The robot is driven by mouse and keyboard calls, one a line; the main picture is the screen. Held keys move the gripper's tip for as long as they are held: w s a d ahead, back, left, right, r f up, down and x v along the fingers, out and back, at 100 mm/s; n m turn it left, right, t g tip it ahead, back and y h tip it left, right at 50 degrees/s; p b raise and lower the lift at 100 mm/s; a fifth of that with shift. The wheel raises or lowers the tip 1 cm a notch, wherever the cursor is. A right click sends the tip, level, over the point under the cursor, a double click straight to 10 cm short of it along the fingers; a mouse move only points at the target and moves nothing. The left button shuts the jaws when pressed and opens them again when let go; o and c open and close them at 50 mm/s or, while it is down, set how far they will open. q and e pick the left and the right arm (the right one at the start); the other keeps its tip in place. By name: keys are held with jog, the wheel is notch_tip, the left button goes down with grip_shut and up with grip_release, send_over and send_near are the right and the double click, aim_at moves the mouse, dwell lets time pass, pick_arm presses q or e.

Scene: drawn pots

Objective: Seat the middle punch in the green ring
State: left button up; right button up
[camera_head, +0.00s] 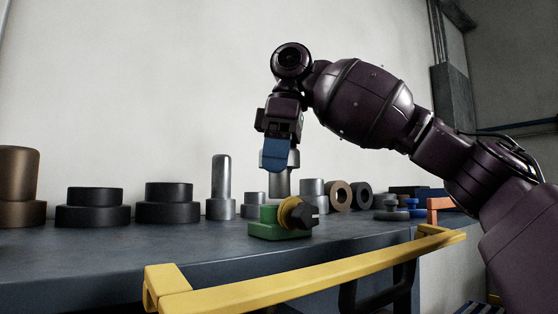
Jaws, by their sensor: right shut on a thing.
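My right gripper (277,168) comes down from above with its blue fingers shut on a silver punch. The held punch (281,186) is upright, partly hidden by the fingers. Its lower end is just above or behind the green block (268,229), which carries a yellow ring (289,212) and a dark knob (305,216). I cannot tell whether the punch touches the green part, and no clear green ring opening shows. A tall silver punch (221,178) stands to the left. My left gripper is not in view.
Stepped dark cylinders (168,203) and a brown one (16,186) stand at left. Shorter silver pieces (313,190) and a brown ring (340,196) stand nearby. A yellow rail (320,273) runs along the dark bench's (100,250) front. The front left bench top is clear.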

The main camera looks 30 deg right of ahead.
aim_at(279, 179)
jog(key=shift+r+p, duration=0.1)
jog(key=shift+p, duration=0.35)
dwell(0.3)
jog(key=shift+f+b, duration=0.65)
jog(key=shift+f, duration=0.95)
dwell(1.0)
jog(key=shift+r, duration=0.15)
jog(key=shift+r+p, duration=1.3)
jog(key=shift+p, duration=0.25)
jog(key=shift+r, duration=1.4)
